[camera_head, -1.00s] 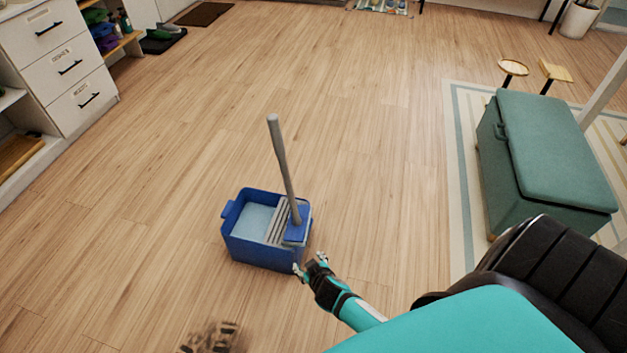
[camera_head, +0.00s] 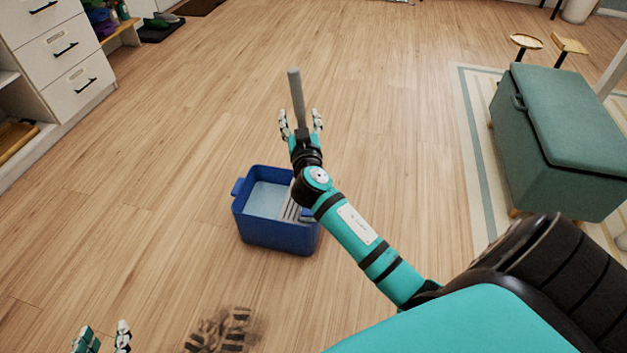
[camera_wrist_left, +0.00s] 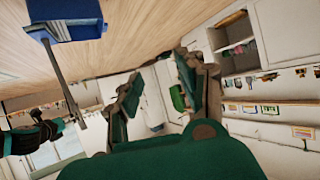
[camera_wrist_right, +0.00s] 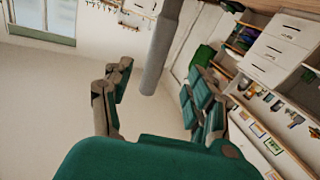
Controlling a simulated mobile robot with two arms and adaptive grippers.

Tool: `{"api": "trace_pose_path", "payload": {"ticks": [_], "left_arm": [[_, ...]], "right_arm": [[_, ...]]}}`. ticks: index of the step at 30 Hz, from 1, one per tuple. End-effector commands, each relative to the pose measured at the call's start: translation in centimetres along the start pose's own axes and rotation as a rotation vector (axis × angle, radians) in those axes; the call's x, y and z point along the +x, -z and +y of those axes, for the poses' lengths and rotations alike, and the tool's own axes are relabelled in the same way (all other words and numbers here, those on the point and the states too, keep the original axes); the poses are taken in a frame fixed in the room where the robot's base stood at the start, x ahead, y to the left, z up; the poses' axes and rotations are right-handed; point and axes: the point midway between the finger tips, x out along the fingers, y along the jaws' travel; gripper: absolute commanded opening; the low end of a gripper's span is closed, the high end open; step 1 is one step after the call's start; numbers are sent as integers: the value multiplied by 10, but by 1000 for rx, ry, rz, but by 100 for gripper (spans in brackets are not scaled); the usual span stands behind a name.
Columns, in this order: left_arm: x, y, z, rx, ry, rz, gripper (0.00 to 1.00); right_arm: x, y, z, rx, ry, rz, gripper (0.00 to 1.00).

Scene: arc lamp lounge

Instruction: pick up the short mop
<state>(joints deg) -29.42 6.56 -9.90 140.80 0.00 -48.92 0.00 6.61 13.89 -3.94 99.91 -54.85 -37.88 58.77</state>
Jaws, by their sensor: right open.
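The short mop (camera_head: 295,95) has a grey handle that stands up from a blue bucket (camera_head: 262,235) on the wooden floor. My right gripper (camera_head: 301,120) is open, with its fingers on either side of the handle in the head view; the arm hides the lower handle and the mop head. In the right wrist view the handle (camera_wrist_right: 160,50) runs down from the top between the open fingers, and I cannot tell whether it touches them. My left gripper (camera_head: 102,338) is open and empty at the bottom left. The left wrist view shows the bucket (camera_wrist_left: 70,22) and the handle (camera_wrist_left: 62,75).
A dark smudged patch (camera_head: 222,330) lies on the floor in front of the bucket. A green storage bench (camera_head: 560,140) stands on a striped rug at the right. White drawers (camera_head: 65,55) stand at the left. The floor around the bucket is otherwise clear.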

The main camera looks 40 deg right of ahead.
Motion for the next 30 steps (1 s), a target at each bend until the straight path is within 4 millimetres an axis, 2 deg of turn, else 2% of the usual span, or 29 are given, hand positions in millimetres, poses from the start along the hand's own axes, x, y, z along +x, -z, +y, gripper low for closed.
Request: {"api": "trace_pose_path", "payload": {"ticks": [1, 4, 13, 21, 30], "left_arm": [[2, 4, 1, 0, -2, 26, 40], [3, 13, 2, 0, -5, 74, 40], [4, 28, 4, 0, -9, 151, 40], [2, 55, 8, -1, -18, 302, 40], [1, 61, 8, -1, -19, 331, 40]], "right_arm": [[12, 0, 0, -3, 0, 3, 57], [28, -1, -1, -3, 1, 1, 57], [51, 0, 1, -3, 2, 2, 57], [89, 0, 4, -1, 1, 0, 57], [94, 1, 4, 0, 2, -1, 57]]}}
